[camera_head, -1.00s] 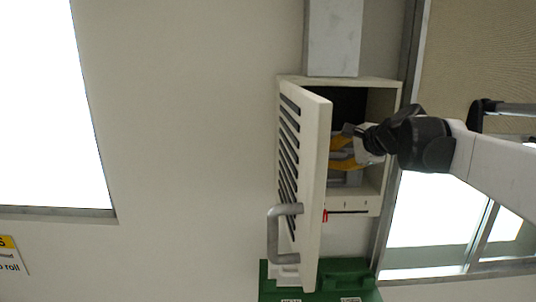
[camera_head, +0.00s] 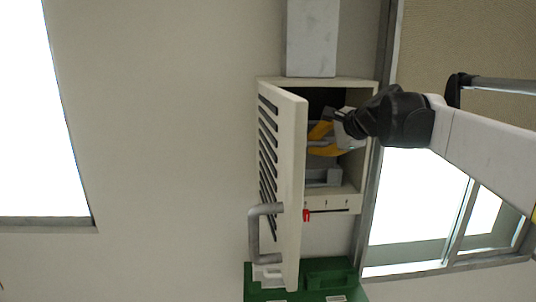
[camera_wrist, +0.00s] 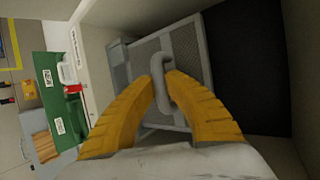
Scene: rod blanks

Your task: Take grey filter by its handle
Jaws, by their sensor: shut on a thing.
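The grey filter (camera_wrist: 193,55) is a framed mesh panel inside a pale wall cabinet (camera_head: 327,201). Its grey loop handle (camera_wrist: 162,70) lies between the yellow fingers of my gripper (camera_wrist: 163,84) in the wrist view. My gripper is shut on this handle. In the head view my gripper (camera_head: 322,138) reaches into the open cabinet from the right, and the door hides part of the inside. A grey part of the filter (camera_head: 322,178) shows low in the cabinet.
The slatted cabinet door (camera_head: 291,190) stands open on the left, with a grey handle (camera_head: 254,232). A small red part (camera_head: 306,215) sits below the opening. A green box (camera_head: 325,277) lies beneath. A grey duct (camera_head: 311,38) rises above. Windows flank the cabinet.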

